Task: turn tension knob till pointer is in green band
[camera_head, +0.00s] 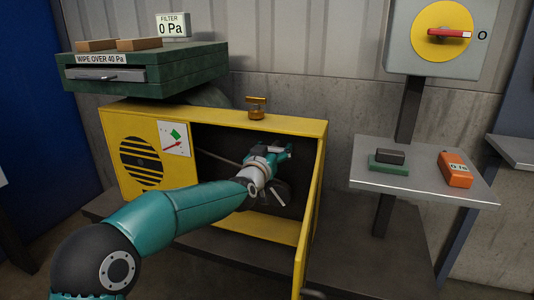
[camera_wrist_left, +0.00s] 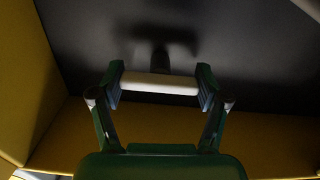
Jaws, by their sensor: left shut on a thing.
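A white gauge (camera_head: 173,139) is on the front of the yellow cabinet (camera_head: 225,115). Its red pointer points right and slightly up, below and apart from the green band (camera_head: 176,134). My left gripper (camera_head: 282,152) reaches into the cabinet's open front. In the left wrist view, the left gripper (camera_wrist_left: 160,84) is shut on a pale bar (camera_wrist_left: 160,83), one finger at each end, with a dark shaft behind it. A brass T-shaped knob (camera_head: 257,106) stands on the cabinet top, apart from the gripper. I cannot tell which is the tension knob. My right gripper is not in view.
A yellow panel (camera_head: 308,215) stands at the opening's right edge. A green filter box (camera_head: 150,72) sits above the cabinet at the left. A grey shelf (camera_head: 410,184) at the right holds an orange device (camera_head: 455,169) and a small green-based block (camera_head: 388,161). A red-handled switch (camera_head: 450,33) is above.

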